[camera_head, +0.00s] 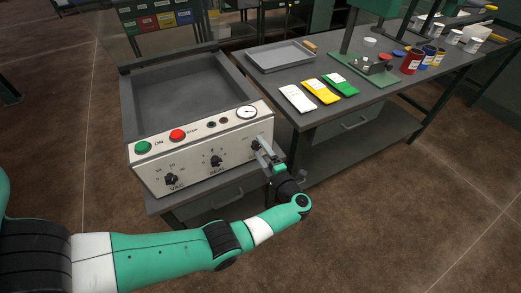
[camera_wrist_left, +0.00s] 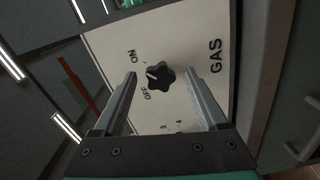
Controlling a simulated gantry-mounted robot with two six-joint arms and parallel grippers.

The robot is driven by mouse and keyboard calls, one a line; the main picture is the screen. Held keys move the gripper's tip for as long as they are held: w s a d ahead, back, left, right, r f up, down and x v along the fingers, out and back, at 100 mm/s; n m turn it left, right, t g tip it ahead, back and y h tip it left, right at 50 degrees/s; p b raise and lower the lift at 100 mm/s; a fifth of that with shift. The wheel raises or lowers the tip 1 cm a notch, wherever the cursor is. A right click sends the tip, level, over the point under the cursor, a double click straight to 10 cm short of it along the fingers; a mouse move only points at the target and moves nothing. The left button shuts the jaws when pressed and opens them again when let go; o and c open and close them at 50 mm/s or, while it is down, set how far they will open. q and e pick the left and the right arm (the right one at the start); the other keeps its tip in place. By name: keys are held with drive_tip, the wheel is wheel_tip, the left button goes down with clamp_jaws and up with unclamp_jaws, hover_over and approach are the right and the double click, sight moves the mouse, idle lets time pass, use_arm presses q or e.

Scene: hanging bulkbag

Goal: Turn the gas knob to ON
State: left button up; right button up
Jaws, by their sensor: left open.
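The gas knob (camera_wrist_left: 160,77) is a black lobed knob on the cream control panel (camera_wrist_left: 108,50), with GAS, ON and OFF printed around it in the left wrist view. A pale mark on the knob faces the side with the ON and OFF labels; which one it points at is hard to tell. My left gripper (camera_wrist_left: 158,74) is open, with one finger on each side of the knob; contact is not clear. In the head view, my left gripper (camera_head: 263,154) reaches the panel's right end and partly hides the GAS label. My right gripper is not in view.
The VAC knob (camera_head: 171,179), SEAL knob (camera_head: 216,161), green button (camera_head: 143,147), red button (camera_head: 177,135) and gauge (camera_head: 247,112) share the panel. To the right, a workbench (camera_head: 300,75) carries a tray, colored pouches and cans. Open floor lies in front.

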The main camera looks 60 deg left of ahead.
use_arm(q)
drive_tip(key=d, duration=1.1)
drive_tip(key=shift+w+d, duration=0.2)
drive_tip(key=shift+d, duration=0.1)
